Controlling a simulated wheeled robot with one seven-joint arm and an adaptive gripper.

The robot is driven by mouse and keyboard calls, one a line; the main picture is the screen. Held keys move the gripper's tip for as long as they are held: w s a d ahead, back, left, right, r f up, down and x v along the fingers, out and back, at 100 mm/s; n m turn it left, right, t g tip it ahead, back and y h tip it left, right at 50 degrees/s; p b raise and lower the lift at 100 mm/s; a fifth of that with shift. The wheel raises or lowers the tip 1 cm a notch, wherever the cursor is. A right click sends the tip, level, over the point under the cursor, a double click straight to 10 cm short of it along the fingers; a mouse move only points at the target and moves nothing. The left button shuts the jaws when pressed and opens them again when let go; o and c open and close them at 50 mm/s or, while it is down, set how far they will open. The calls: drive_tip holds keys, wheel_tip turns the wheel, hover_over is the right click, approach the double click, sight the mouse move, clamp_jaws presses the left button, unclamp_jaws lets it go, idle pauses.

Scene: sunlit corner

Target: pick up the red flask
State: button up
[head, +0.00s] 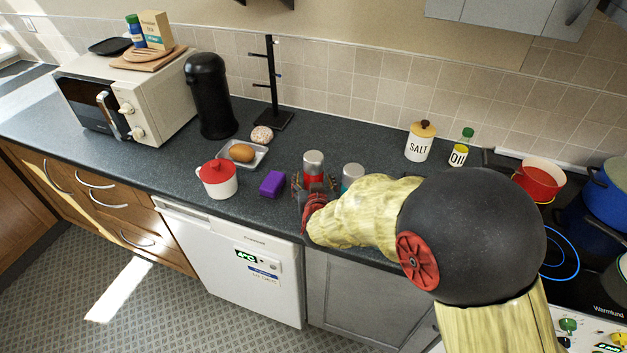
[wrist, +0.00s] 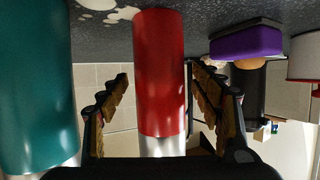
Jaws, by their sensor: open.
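The red flask (head: 313,177), with a silver top, stands upright on the dark counter. In the wrist view the red flask (wrist: 160,70) lies between my gripper's two spread fingers, with a gap visible on the left side. My gripper (head: 314,197) is open at the near side of the flask in the head view and hides its lower part. The gripper (wrist: 157,85) also shows in the wrist view, where the picture is upside down. I cannot tell whether the right finger touches the flask.
A teal flask (head: 352,174) stands close on the right; it is large at left in the wrist view (wrist: 35,85).

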drive_tip(key=shift+c, duration=0.4)
drive_tip(key=c, duration=1.4)
drive_tip(key=shift+r, duration=0.1)
drive_tip(key=shift+c, duration=0.3)
